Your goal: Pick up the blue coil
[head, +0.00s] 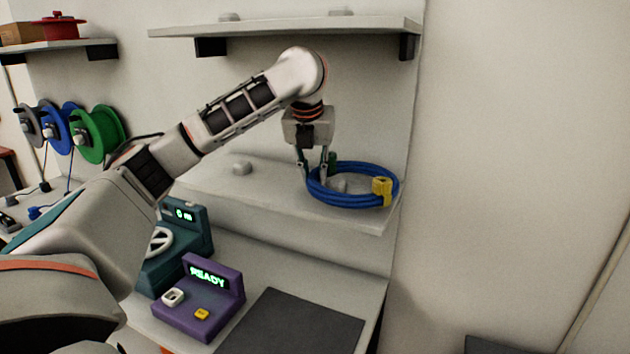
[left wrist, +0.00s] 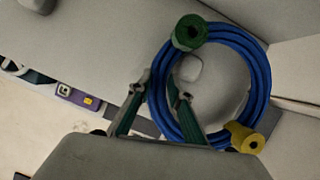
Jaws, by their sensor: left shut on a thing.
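The blue coil (head: 350,201) is a ring of several cable turns at the right end of the pale raised shelf (head: 215,193). A yellow clip (head: 382,190) and a green clip (head: 332,159) sit on the ring. My left gripper (head: 313,176) reaches down from above and is shut on the ring's left side. In the left wrist view the coil (left wrist: 258,85) fills the right half, with the gripper's green fingers (left wrist: 160,103) on either side of its near left part. I cannot tell whether the coil touches the shelf. My right gripper is not in view.
A purple box (head: 195,305) reading "READY" and a teal device (head: 180,245) stand on the lower bench beside a dark mat (head: 295,325). A wall shelf (head: 290,28) hangs above my arm. A green reel (head: 97,134) hangs at left.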

